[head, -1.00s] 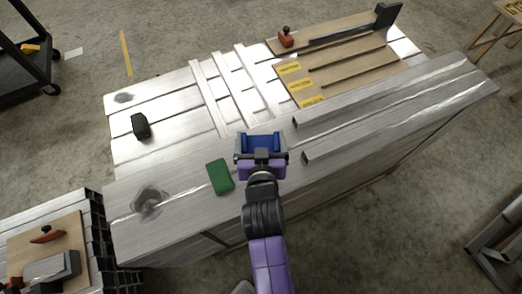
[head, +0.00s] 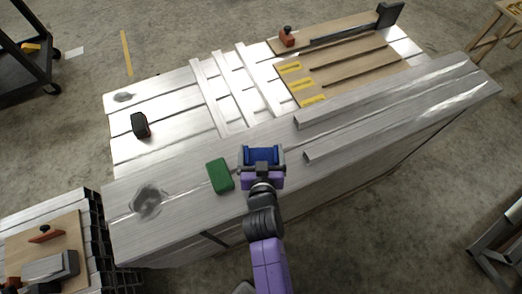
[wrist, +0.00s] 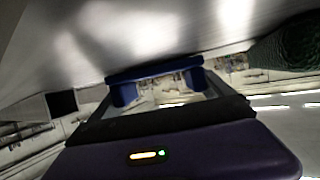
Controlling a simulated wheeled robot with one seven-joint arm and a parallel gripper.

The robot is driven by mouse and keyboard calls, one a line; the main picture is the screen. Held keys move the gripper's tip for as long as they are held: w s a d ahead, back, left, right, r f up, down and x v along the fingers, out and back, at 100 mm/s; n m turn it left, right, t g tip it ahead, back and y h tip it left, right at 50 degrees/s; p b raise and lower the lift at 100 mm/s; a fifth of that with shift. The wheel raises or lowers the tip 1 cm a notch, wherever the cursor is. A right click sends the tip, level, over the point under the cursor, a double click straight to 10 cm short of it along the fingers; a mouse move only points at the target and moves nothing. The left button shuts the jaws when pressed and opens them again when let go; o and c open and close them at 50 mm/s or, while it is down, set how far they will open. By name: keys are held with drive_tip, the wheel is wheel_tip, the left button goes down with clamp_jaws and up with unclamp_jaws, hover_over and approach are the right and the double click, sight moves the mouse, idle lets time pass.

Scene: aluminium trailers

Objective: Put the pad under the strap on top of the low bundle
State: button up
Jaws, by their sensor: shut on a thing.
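My gripper (head: 262,157), on a purple and black arm, is over the near raised metal ledge and is shut on a blue pad (head: 262,153). In the wrist view the blue pad (wrist: 155,69) spans the fingertips, close to a bright metal surface. I cannot tell whether it touches that surface. A green block (head: 220,176) lies on the ledge just left of my gripper; it also shows dark at the right of the wrist view (wrist: 290,45). I cannot clearly make out the strap or tell which stack is the low bundle.
The long ledge (head: 330,130) carries two metal rails to the right. Behind it, a lower slatted deck (head: 165,100) holds a black block (head: 140,125) and wooden boards with yellow labels (head: 301,84). A smaller stack with a wooden board (head: 60,225) stands at the lower left.

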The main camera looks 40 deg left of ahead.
drive_tip(key=o, duration=1.1)
drive_tip(key=shift+f, duration=0.1)
drive_tip(key=shift+o, duration=0.2)
drive_tip(key=shift+s+d+r, duration=0.1)
drive_tip(key=shift+d+r, duration=0.05)
drive_tip(key=shift+r, duration=0.05)
drive_tip(key=v, duration=1.1)
drive_tip(key=shift+s+d+r, duration=0.2)
